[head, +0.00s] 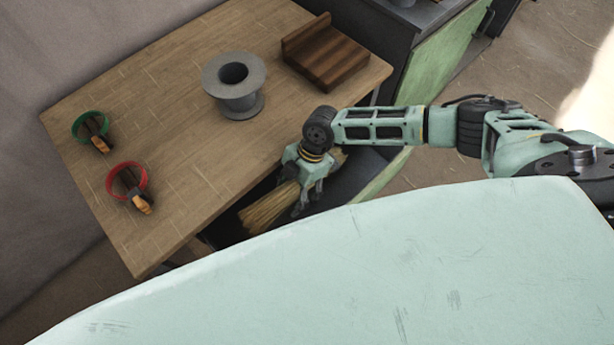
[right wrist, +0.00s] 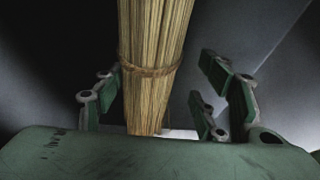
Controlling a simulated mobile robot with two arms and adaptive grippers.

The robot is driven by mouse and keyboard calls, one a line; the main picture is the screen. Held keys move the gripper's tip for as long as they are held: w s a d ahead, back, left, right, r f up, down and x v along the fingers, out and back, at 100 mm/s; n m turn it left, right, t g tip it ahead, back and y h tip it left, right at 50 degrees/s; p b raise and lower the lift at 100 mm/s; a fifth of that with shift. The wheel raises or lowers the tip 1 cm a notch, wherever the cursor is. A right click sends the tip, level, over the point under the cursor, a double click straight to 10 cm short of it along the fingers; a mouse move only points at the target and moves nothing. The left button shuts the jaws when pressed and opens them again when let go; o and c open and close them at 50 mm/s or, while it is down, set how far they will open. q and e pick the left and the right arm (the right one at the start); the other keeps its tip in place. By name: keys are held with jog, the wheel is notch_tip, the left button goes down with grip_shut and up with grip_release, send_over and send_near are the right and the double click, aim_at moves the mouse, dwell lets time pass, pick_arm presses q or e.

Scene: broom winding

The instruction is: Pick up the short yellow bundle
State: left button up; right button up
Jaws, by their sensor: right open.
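The yellow bundle (head: 266,209) is a sheaf of straw just off the near edge of the wooden table, partly hidden under my right gripper (head: 308,190). In the right wrist view the bundle (right wrist: 152,60) stands between the fingers, with a twine band around its lower part. My right gripper (right wrist: 165,100) is open around it. The left finger is close to the bundle, while a clear gap shows on the right side. Whether the left finger touches it I cannot tell. My left gripper is not in view.
A dark surface lies under the bundle. My pale green body fills the front.

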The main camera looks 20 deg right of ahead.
jog(key=c, duration=1.3)
jog(key=shift+o, duration=0.2)
jog(key=shift+r, duration=0.1)
